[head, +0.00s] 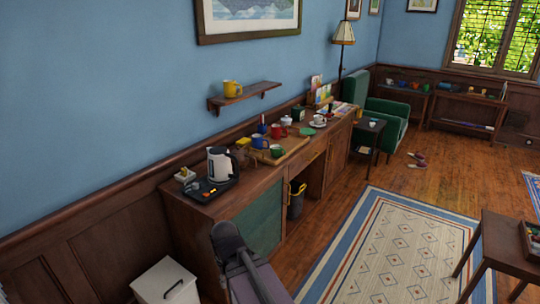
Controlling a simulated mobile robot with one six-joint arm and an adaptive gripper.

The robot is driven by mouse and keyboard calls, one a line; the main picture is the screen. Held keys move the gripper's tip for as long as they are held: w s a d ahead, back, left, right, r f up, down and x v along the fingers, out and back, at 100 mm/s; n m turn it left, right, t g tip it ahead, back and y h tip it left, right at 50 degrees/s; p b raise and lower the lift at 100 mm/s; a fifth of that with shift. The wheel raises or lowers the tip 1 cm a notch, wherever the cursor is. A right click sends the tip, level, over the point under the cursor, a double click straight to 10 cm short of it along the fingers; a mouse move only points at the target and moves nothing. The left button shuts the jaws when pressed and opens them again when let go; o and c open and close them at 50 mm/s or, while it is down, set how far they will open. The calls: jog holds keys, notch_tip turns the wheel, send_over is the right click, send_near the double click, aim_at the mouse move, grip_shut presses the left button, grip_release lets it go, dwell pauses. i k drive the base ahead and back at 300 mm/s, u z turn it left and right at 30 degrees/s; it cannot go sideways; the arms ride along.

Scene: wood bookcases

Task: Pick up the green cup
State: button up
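A small green cup (277,151) stands at the near edge of a wooden tray on the long sideboard (204,204) along the left wall. A dark part of what looks like my arm (228,242) shows at the bottom centre, well short of the cup. My gripper's fingers cannot be made out.
A kettle (219,163) on a dark tray stands left of the cups. A white cup on a saucer (319,120) is farther right. A wall shelf (243,98) holds a yellow mug. A bin (297,200) sits in the kneehole. The rug (390,255) is clear.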

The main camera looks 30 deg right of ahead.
aim_at(276, 150)
jog(key=z, duration=0.05)
jog(key=i, duration=1)
jog(key=u, duration=0.05)
